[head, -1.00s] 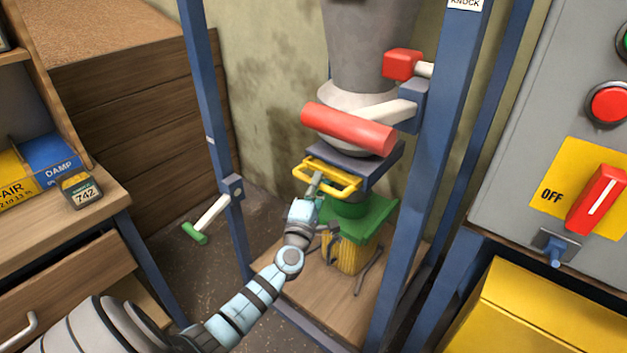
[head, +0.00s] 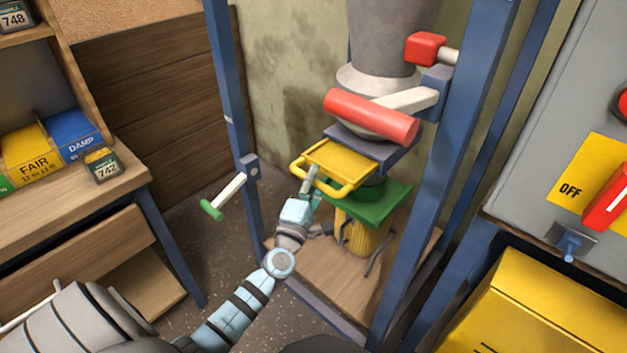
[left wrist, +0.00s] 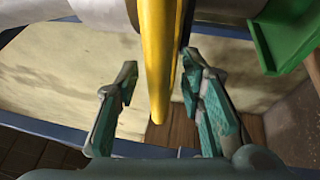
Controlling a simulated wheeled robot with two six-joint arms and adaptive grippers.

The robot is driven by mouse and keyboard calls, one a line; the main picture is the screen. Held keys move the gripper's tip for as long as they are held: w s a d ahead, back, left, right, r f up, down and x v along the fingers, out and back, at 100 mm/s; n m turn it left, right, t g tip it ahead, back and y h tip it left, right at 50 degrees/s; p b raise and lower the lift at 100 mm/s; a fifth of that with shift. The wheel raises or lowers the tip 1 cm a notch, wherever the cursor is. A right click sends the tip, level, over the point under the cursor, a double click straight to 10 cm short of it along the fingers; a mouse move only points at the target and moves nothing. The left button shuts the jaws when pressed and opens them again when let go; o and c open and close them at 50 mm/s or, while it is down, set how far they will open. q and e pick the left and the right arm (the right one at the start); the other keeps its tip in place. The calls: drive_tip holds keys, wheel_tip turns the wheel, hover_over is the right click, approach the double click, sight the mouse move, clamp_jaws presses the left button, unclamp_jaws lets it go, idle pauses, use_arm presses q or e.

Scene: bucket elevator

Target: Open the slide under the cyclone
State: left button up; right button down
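The cyclone (head: 392,38) is a grey cone inside a blue frame. Under it, the yellow slide (head: 345,158) sticks out toward the left from a dark blue-grey housing (head: 392,152), with its flat plate showing. Its looped handle (head: 335,190) is at the outer end. My left gripper (head: 311,178) is at this handle. In the left wrist view the yellow handle bar (left wrist: 160,60) runs between the two fingers of the gripper (left wrist: 158,75), with a narrow gap visible on each side, so the fingers look open around it. My right gripper is in neither view.
A red-handled lever (head: 370,115) sits just above the slide. Blue posts (head: 440,170) stand on both sides, and a green-tipped lever (head: 222,198) is on the left post. A grey control panel is at right.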

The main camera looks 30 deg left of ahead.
use_arm(q)
drive_tip(key=v, duration=1.2)
